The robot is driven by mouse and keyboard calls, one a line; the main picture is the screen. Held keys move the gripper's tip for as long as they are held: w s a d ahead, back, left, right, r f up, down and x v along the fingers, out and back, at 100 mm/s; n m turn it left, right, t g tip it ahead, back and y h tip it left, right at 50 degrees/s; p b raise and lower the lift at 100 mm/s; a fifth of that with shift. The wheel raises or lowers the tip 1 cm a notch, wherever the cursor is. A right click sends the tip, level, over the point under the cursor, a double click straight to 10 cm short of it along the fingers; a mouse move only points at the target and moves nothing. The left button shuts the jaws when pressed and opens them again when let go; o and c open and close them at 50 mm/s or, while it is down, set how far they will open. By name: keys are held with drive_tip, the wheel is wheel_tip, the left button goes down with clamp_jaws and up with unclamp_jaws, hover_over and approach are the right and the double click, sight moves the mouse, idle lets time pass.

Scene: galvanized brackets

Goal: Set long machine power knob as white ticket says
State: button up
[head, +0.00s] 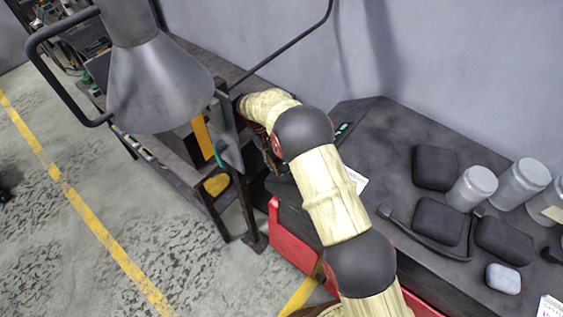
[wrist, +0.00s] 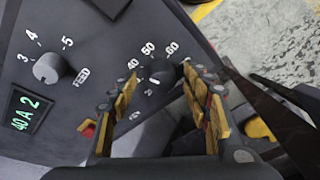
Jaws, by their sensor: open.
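In the wrist view, my gripper (wrist: 160,80) is open over a dark control panel. A knob (wrist: 158,88) with a scale marked 40, 50 and 60 shows between the fingers. The fingers look to be at either side of it; I cannot tell whether they touch it. Its name and exact setting are not readable. A grey FEED knob (wrist: 48,68), with marks 3, 4 and 5, sits to the left. A green display (wrist: 27,110) reads "40 A 2". In the head view, a white ticket (head: 357,181) lies partly behind my arm; its writing is not legible.
A dark bench (head: 390,140) holds black pads (head: 436,166), grey canisters (head: 472,188) and a looped dark strap (head: 430,240). Another white paper (head: 549,307) is at the lower right. A metal hood (head: 160,85) and dark frame stand left. A red button (wrist: 88,128) is near the left finger.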

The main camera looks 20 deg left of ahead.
wheel_tip(320, 180, up, 10)
drive_tip(key=shift+f, duration=0.15)
drive_tip(key=shift+c, duration=0.3)
